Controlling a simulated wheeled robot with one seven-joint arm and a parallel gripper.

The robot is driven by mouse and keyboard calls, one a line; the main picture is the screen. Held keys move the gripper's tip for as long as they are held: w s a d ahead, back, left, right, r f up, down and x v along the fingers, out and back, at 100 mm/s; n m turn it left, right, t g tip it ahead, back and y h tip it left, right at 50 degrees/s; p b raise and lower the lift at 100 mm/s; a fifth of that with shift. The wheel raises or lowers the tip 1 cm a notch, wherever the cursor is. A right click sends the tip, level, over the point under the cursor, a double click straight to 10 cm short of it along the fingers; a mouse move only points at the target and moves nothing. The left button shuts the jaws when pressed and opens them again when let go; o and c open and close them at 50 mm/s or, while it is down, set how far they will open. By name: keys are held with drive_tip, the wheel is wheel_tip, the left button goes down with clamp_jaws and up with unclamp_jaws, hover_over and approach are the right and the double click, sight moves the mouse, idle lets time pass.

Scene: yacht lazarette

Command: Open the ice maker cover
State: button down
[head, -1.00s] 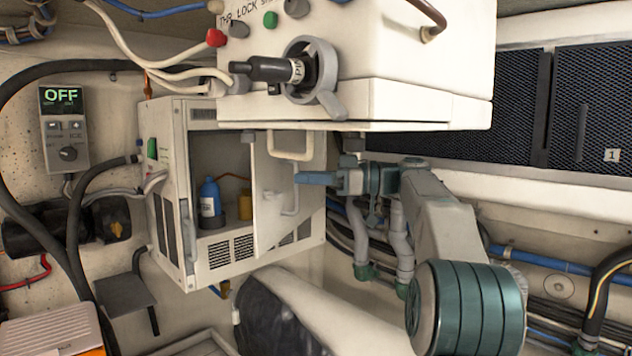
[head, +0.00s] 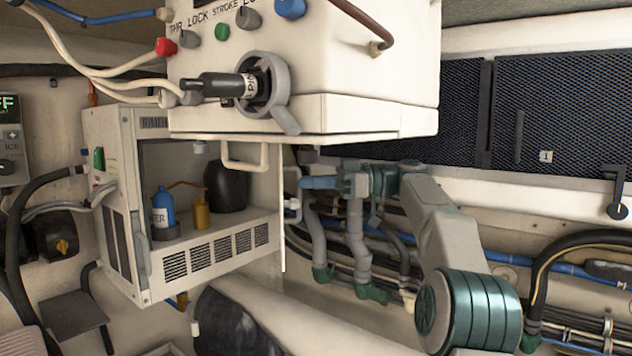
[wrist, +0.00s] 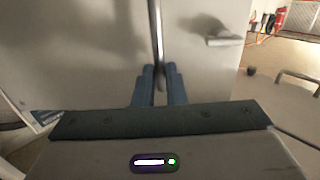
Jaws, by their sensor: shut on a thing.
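The ice maker (head: 125,200) is a pale box with a dark vented front, below the overhead control box in the head view. Its cover (head: 283,190) stands swung open at the right side of the opening and shows almost edge-on. The cover's pale handle (head: 293,206) is on the cover's right side. My gripper (head: 305,183) is at this handle. In the wrist view, my blue fingers (wrist: 158,85) are shut on an upright bar (wrist: 157,45), seemingly the handle; the pale panel fills the view behind. The exact contact is partly hidden.
Inside the opening stand a blue bottle (head: 163,208), a small yellow bottle (head: 202,211) and a dark rounded object (head: 226,186). The control box (head: 300,70) overhangs the opening. Pipes and hoses (head: 355,235) run behind my arm.

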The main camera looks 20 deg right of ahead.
drive_tip(key=shift+w+d+r+t, duration=0.15)
drive_tip(key=shift+w+r+t, duration=0.1)
drive_tip(key=shift+t, duration=0.05)
drive_tip(key=c, duration=1.6)
unclamp_jaws()
drive_tip(key=shift+w+f, duration=0.1)
drive_tip(key=shift+w, duration=0.05)
drive_tip(key=shift+c, duration=0.2)
drive_tip(key=shift+o, duration=0.7)
drive_tip(key=shift+w+f, duration=0.2)
drive_tip(key=shift+w, duration=0.3)
drive_tip(key=shift+s+f, duration=0.1)
drive_tip(key=shift+f, duration=0.05)
